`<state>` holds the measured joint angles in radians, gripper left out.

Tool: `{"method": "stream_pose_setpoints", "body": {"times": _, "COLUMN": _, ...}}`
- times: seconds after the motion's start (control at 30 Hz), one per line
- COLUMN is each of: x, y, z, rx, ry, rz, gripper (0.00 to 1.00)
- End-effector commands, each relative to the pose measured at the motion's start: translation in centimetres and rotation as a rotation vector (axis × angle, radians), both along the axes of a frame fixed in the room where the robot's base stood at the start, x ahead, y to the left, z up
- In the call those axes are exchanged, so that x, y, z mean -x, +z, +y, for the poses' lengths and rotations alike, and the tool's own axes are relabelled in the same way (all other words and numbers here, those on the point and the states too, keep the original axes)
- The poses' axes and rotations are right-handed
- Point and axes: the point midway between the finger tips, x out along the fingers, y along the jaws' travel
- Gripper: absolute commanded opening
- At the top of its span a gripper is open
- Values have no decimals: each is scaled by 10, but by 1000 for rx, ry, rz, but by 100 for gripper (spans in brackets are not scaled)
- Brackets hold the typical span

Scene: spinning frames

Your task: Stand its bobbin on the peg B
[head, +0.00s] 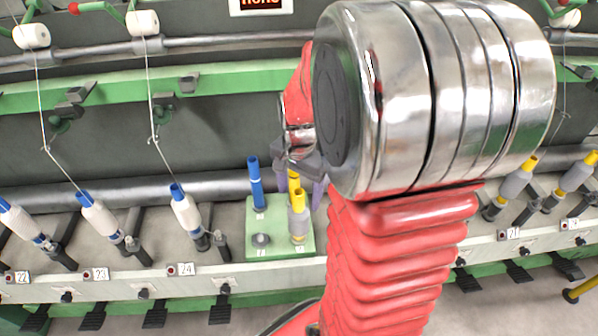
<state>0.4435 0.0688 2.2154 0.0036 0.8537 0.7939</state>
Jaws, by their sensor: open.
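A pale green board (270,243) stands in front of the spinning frame, with a bare blue tube (256,185) upright at its back left. A bobbin with a yellow tip and grey winding (298,220) stands at its front right, and another yellow tube (294,182) shows behind it. A short grey peg (261,240) is empty at the front left. The board's small labels are too small to read, so I cannot tell which peg is B. My gripper (299,185) is open, its fingers either side of the yellow tube's top; contact cannot be told.
Bobbins with blue tips (186,212) lean on spindles at the left, by plates numbered 22, 23 and 24. Yellow-tipped grey bobbins (517,182) lean at the right, by plate 21. A metal roller (140,188) runs behind. My arm hides the middle right.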

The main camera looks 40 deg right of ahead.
Motion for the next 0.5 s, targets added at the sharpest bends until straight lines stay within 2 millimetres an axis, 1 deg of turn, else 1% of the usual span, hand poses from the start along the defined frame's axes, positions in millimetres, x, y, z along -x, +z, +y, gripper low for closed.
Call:
{"method": "stream_pose_setpoints", "body": {"times": 0.03, "x": -1, "y": 10, "z": -1, "rx": 2, "ry": 0, "rz": -4, "gripper": 70}}
{"method": "stream_pose_setpoints", "body": {"times": 0.1, "x": -1, "y": 23, "z": -1, "rx": 3, "ry": 0, "rz": -4, "gripper": 70}}
{"method": "stream_pose_setpoints", "body": {"times": 0.3, "x": -1, "y": 56, "z": -1, "rx": 1, "ry": 0, "rz": -3, "gripper": 70}}
{"method": "stream_pose_setpoints", "body": {"times": 0.4, "x": 0, "y": 67, "z": 0, "rx": 1, "ry": 0, "rz": -3, "gripper": 70}}
{"method": "stream_pose_setpoints", "body": {"times": 0.5, "x": 0, "y": 74, "z": 0, "rx": 0, "ry": 0, "rz": 0, "gripper": 70}}
